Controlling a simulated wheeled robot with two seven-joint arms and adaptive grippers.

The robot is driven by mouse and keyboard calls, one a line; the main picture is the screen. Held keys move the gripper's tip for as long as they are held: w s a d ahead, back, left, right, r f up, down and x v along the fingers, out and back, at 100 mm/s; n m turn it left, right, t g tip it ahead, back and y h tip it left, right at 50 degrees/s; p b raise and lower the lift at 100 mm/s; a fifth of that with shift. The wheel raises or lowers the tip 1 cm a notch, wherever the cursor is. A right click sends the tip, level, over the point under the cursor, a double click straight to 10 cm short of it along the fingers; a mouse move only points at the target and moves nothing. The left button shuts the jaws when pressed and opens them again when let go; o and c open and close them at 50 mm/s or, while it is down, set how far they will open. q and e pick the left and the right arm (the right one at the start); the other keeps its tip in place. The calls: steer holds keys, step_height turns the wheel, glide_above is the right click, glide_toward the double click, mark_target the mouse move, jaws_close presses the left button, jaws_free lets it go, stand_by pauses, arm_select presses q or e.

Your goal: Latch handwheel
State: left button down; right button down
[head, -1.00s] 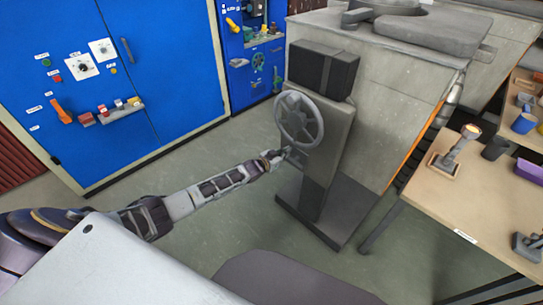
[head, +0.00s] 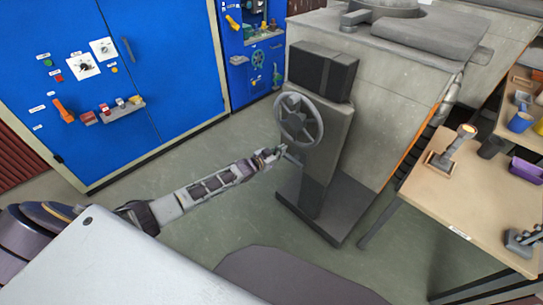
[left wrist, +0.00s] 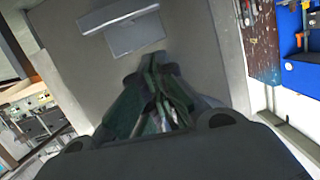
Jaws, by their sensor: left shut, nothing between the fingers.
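The grey spoked handwheel (head: 299,119) is mounted on the front of a grey pedestal (head: 331,165) with a black box on top. My left gripper (head: 279,151) is shut and empty, close to the lower left part of the wheel's rim. I cannot tell whether it touches the wheel or the short bar just below the wheel. In the left wrist view the fingers (left wrist: 160,95) are together against the pedestal's grey surface. The handwheel cannot be made out in that view. My right gripper is not in view.
A blue cabinet (head: 160,60) with switches and an orange handle stands at the left. A large grey furnace body (head: 415,85) is behind the pedestal. A wooden table (head: 450,200) with a lever and cups is at the right. Open floor lies left of the pedestal.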

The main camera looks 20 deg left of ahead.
arm_select(q)
steer(key=v, duration=0.6)
steer(key=shift+p, duration=0.35)
stand_by(0.7)
steer(key=s+a+f+m+g+y, duration=0.1)
steer(key=s+a+f+g+y, duration=0.15)
steer(key=a+f, duration=0.5)
steer(key=s+a+f+m+g+y, duration=0.1)
steer(key=s+a+f+y, duration=0.15)
steer(key=a+f, duration=0.5)
steer(key=s+a+f+n+g+y, duration=0.1)
steer(key=s+a+f+g, duration=0.1)
steer(key=s+f, duration=0.45)
steer(key=s+a+f+n+g+y, duration=0.1)
steer(key=s+a+f, duration=0.2)
steer(key=s+f, duration=0.35)
steer(key=s+d+f+n+g, duration=0.1)
steer(key=s+d+f+g, duration=0.1)
steer(key=s+f, duration=0.6)
steer(key=s+d+f+g, duration=0.2)
steer(key=s+f, duration=0.4)
steer(key=s, duration=0.3)
steer(key=s+d+f+g, duration=0.1)
steer(key=s+d+f, duration=0.2)
steer(key=s+d, duration=0.3)
steer(key=s+d+f+n+g+h, duration=0.1)
steer(key=s+d, duration=0.6)
steer(key=s, duration=0.7)
steer(key=shift+s+f, duration=0.35)
steer(key=shift+f, duration=0.55)
